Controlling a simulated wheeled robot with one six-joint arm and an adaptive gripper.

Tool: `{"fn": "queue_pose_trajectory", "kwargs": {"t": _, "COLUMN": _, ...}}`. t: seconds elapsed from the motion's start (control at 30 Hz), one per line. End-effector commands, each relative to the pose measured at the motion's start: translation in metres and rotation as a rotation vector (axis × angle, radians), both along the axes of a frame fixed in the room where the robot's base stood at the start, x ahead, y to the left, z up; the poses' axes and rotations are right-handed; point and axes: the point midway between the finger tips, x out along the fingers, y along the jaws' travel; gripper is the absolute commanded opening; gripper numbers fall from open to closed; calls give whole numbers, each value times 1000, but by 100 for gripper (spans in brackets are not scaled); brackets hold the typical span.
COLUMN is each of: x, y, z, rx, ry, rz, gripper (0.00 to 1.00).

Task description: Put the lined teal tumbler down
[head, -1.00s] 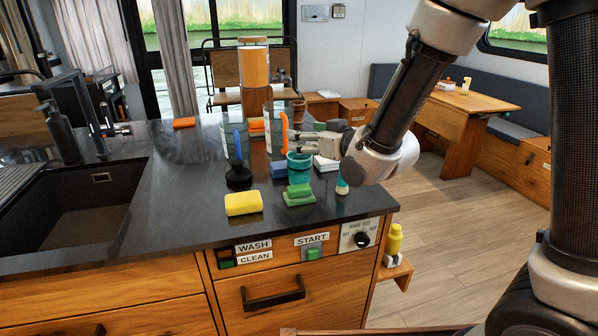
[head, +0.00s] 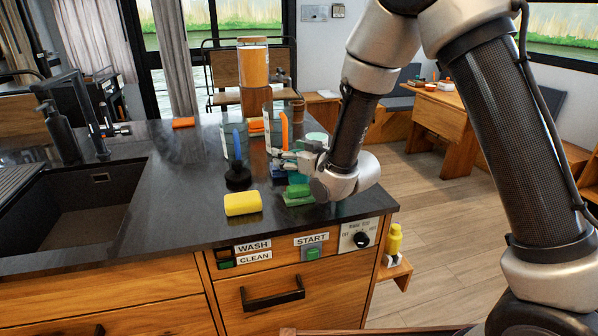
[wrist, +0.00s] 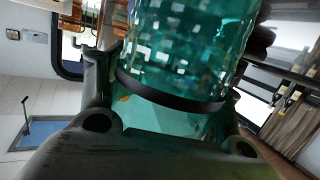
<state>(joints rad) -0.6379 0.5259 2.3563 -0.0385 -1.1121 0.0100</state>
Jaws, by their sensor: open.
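The teal tumbler (wrist: 190,45) fills the middle of the wrist view, with a patterned, see-through wall and a dark band around it. It sits between the two dark fingers of my gripper (head: 279,158), which is open. In the head view my gripper is low over the right part of the counter and hides most of the tumbler. Whether the tumbler's base touches the counter is hidden. A pale teal round shape (head: 317,138) shows just behind my gripper; I cannot tell what it is.
A green sponge (head: 298,196) lies just in front of my gripper. A yellow sponge (head: 242,204) lies front left. A black holder with a blue-handled brush (head: 238,176) stands left of my gripper. The sink (head: 75,200) is far left; bare dark counter (head: 180,185) lies between.

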Motion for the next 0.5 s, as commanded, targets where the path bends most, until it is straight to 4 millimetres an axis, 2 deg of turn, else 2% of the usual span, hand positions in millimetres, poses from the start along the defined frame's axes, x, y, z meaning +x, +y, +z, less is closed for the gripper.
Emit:
{"fn": "queue_pose_trajectory", "kwargs": {"t": 0.17, "x": 0, "y": 0, "z": 0, "rx": 0, "ry": 0, "rz": 0, "gripper": 66}}
{"fn": "queue_pose_trajectory", "kwargs": {"t": 0.4, "x": 0, "y": 0, "z": 0, "rx": -1, "ry": 1, "rz": 0, "gripper": 24}}
{"fn": "queue_pose_trajectory", "kwargs": {"t": 0.5, "x": 0, "y": 0, "z": 0, "rx": -1, "ry": 1, "rz": 0, "gripper": 20}}
